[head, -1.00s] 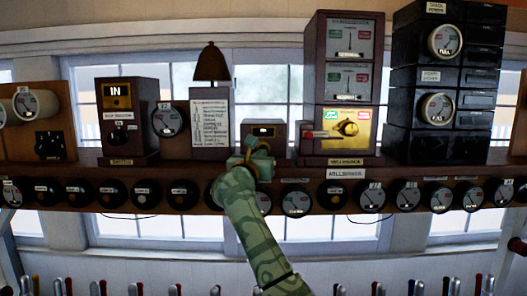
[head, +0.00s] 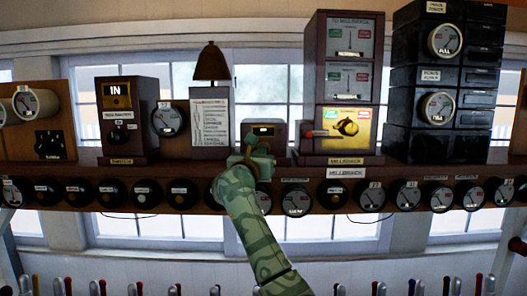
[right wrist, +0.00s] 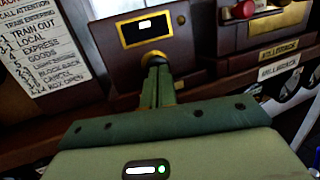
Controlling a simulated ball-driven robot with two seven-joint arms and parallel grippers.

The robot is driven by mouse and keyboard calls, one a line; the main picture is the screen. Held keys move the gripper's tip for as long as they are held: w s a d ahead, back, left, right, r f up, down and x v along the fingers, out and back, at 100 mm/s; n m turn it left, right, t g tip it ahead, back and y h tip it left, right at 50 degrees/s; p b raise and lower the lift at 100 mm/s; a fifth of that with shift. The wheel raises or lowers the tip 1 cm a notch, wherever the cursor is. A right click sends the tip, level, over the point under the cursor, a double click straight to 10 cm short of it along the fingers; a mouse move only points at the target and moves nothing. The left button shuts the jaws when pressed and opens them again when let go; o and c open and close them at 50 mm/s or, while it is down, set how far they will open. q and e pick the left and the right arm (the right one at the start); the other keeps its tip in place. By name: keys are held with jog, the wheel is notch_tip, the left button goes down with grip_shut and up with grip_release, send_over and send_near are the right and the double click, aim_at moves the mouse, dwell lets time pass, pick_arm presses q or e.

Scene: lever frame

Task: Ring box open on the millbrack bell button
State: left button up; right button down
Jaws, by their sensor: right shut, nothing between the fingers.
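A small dark wooden box (head: 265,130) with a lit display stands on the shelf, left of the tall cabinet labelled Millbrack. In the right wrist view this box (right wrist: 182,30) has a round brass button (right wrist: 153,58) below its display. My right gripper (head: 255,152) is shut and empty, in front of the box's lower part. In the right wrist view its green fingers (right wrist: 154,68) point straight at the button and overlap its lower edge. I cannot tell whether they touch it. In the head view the gripper hides the button. My left gripper is out of view.
A bell-code card (head: 210,122) under a brown bell (head: 211,63) stands left. Round gauges line the shelf front (head: 92,172).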

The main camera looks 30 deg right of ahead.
jog(key=shift+s+a, duration=0.25)
jog(key=shift+s, duration=0.2)
jog(key=shift+w+d, duration=0.1)
dwell(0.9)
dwell(2.9)
dwell(0.9)
